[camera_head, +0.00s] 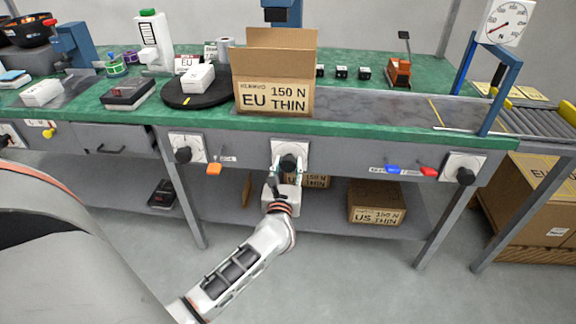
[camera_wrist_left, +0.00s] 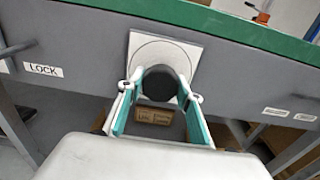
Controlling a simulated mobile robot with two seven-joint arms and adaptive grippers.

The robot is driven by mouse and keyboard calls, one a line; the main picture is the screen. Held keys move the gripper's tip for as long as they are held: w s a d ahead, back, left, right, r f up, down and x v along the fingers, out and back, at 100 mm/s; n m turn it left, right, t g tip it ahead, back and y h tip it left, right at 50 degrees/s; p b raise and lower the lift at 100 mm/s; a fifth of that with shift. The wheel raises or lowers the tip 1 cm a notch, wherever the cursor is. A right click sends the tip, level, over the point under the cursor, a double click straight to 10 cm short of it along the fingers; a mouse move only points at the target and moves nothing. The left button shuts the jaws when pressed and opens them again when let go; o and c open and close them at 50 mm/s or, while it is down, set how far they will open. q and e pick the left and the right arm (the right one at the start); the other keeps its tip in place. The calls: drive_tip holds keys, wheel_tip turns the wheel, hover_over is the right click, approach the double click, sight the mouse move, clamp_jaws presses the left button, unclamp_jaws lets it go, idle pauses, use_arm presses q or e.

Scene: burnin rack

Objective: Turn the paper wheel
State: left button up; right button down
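Three black round knobs on pale square plates sit along the bench's grey front: a left knob (camera_head: 182,154), a middle knob (camera_head: 288,162) and a right knob (camera_head: 465,175). No readable label says which is the paper wheel. My left gripper (camera_head: 289,172) is at the middle knob, its fingers spread on either side. In the left wrist view the dark knob (camera_wrist_left: 158,85) sits between the teal finger pads of the left gripper (camera_wrist_left: 160,92). The fingers partly cover the plate (camera_wrist_left: 190,50). Whether the pads touch the knob cannot be told. My right gripper is not in view.
An open carton (camera_head: 275,80) marked EU 150 N THIN stands on the green bench (camera_head: 420,140) above the middle knob. A US THIN carton (camera_head: 377,200) sits on the lower shelf.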

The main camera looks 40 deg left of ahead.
use_arm(q)
drive_tip(key=shift+c, duration=1.1)
drive_tip(key=shift+r+m, duration=0.15)
drive_tip(key=shift+m, duration=0.15)
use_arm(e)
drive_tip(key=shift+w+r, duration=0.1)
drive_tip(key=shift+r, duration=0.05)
